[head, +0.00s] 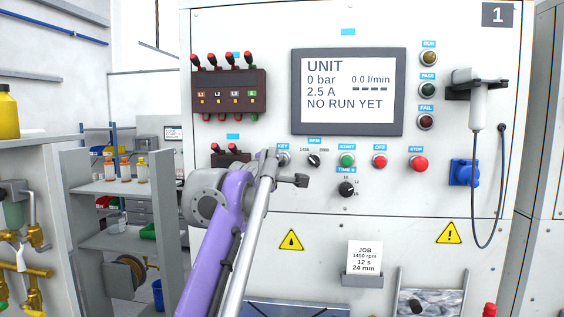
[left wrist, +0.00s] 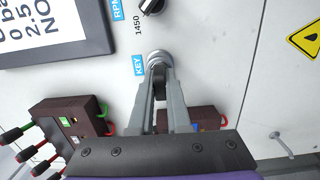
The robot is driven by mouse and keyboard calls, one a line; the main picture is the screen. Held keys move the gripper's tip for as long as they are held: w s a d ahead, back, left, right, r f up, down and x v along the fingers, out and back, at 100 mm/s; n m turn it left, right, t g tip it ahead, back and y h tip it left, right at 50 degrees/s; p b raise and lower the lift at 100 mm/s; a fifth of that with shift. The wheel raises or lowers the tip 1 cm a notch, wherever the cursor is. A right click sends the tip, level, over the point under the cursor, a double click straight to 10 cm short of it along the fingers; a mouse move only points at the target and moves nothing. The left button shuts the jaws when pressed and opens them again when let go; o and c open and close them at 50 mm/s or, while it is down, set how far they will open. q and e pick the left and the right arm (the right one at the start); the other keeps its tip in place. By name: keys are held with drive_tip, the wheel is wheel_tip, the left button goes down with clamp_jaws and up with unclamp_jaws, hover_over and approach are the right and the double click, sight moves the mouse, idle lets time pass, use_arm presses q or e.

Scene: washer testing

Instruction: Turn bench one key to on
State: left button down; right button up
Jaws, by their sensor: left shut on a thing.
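The bench one key switch (head: 285,159) is on the white front panel, under a blue KEY label and left of the RPM knob. In the left wrist view its round silver collar (left wrist: 158,57) shows at the fingertips. My left gripper (left wrist: 160,80) is shut on the dark key (left wrist: 159,88), which sits between its two grey fingers at the switch. In the head view my purple left arm rises from below, and the gripper (head: 272,160) partly hides the switch. The key's turn position cannot be told. My right gripper is not in view.
The screen (head: 347,90) reads NO RUN YET. The RPM knob (head: 314,160), green START button (head: 347,160), OFF button (head: 380,161), STOP button (head: 418,164) and time knob (head: 347,190) are to the right. A dark terminal block (head: 230,92) with red plugs is upper left.

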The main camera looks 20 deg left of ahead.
use_arm(q)
drive_tip(key=c, duration=0.8)
unclamp_jaws()
drive_tip(key=shift+s, duration=0.1)
drive_tip(key=shift+s+f, duration=0.15)
drive_tip(key=shift+s, duration=0.2)
drive_tip(key=s+d+b, duration=0.2)
drive_tip(key=s, duration=0.7)
drive_tip(key=shift+s, duration=0.35)
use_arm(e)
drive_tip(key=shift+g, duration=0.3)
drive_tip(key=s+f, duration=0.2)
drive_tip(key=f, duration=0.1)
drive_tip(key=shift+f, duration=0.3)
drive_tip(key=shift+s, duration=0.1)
